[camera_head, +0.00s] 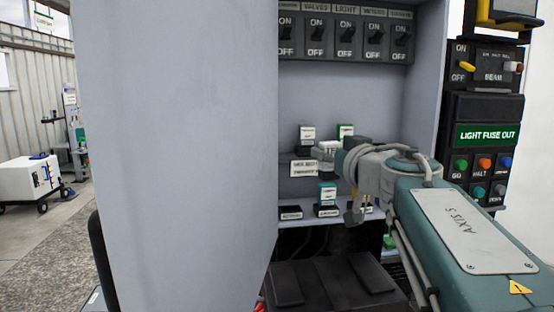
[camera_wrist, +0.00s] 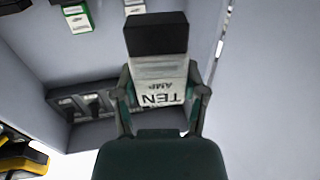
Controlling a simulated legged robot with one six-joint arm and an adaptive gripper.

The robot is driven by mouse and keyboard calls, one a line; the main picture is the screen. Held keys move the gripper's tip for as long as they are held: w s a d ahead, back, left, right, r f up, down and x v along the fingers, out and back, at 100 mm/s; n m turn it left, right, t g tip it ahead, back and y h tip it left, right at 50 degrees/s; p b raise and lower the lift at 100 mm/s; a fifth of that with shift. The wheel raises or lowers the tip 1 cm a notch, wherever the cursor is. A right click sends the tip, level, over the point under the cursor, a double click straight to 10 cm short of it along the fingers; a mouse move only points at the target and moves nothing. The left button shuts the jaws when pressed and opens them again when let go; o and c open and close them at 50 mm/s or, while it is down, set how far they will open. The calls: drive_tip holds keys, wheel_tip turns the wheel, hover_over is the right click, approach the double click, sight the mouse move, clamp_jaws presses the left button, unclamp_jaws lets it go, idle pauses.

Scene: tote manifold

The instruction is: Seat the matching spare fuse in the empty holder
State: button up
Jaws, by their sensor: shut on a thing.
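In the wrist view my gripper (camera_wrist: 160,72) is shut on a pale grey fuse (camera_wrist: 158,68). It has a black end and the words TEN AMP, upside down. In the head view my gripper (camera_head: 334,150) is in front of the cabinet's middle shelf, and the fuse is hard to make out there. On the lower ledge, the left black holder (camera_head: 290,213) bears no fuse. The middle holder (camera_head: 327,211) has a teal and white fuse (camera_head: 327,193) standing in it. The right holder (camera_head: 366,208) is partly hidden by my arm.
Labelled switches (camera_head: 345,37) line the cabinet's top. The open grey door (camera_head: 170,150) blocks the left side. A green LIGHT FUSE OUT sign (camera_head: 487,135) is at right.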

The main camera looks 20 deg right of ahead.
sight(333, 142)
drive_tip(key=shift+s+r, duration=0.15)
drive_tip(key=shift+s, duration=0.25)
drive_tip(key=shift+r, duration=1.35)
